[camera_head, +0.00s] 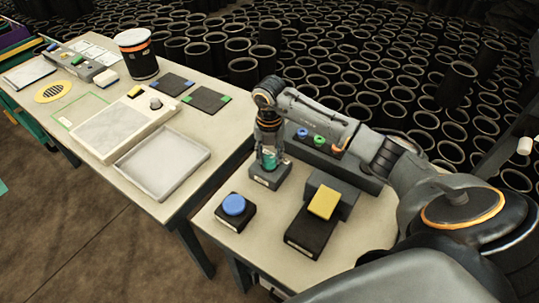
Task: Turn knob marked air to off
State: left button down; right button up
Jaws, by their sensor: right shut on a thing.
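My right gripper (269,156) reaches down from above onto a small grey box on the near table. It is shut on a teal knob (270,163) on top of this box (266,178). The fingers hide part of the knob. A pale label is on the box's front face, but its words are too small to read, so I cannot tell whether this is the knob marked air or which way it points. My left gripper is not in view.
Right behind the gripper, a dark panel (350,172) bears blue, green and orange parts. A blue button (234,204) and a yellow-topped block (323,202) stand in front. Left, another table holds a shallow tray (163,163). Many black sleeves (400,95) fill the background.

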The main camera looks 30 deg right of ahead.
jog(key=n+b, duration=0.2)
jog(key=n, duration=0.1)
jog(key=shift+f, duration=0.15)
jog(key=n+b, duration=0.2)
jog(key=shift+n, duration=0.4)
jog(key=n+b, duration=0.2)
jog(key=n, duration=0.1)
jog(key=shift+n+b, duration=0.8)
jog(key=shift+n, duration=0.6)
jog(key=o, duration=1.2)
jog(key=shift+c, duration=0.2)
